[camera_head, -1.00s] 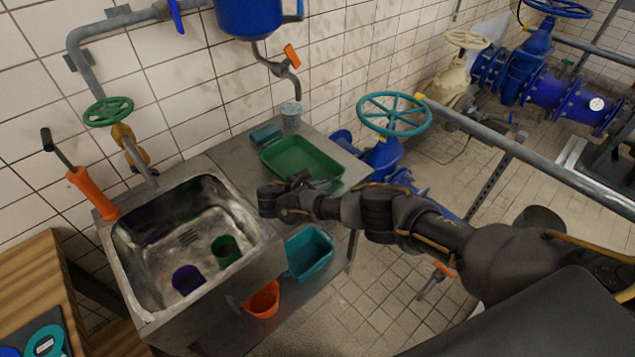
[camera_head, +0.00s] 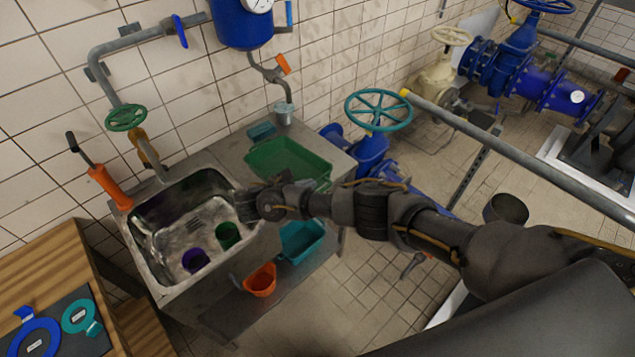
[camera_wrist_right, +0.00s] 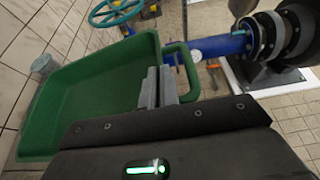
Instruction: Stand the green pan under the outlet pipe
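The green pan (camera_head: 288,160) is a wide shallow tray over the right part of the steel counter; a gap beneath it is hard to judge. It fills the left of the right wrist view (camera_wrist_right: 85,95), with a loop handle (camera_wrist_right: 194,75). My right gripper (camera_head: 268,190) is at the pan's near side. Its grey fingers (camera_wrist_right: 158,88) are close together at the handle and appear shut on it; the contact is partly hidden. The outlet pipe (camera_head: 289,92) hangs from the blue tank, behind the pan, with an orange lever. My left gripper is not in view.
A small grey cup (camera_head: 283,115) stands beneath the outlet, and a teal block (camera_head: 262,131) lies beside it. The sink (camera_head: 165,225) is to the left. A teal handwheel (camera_head: 378,110) and a long rail (camera_head: 520,155) are to the right.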

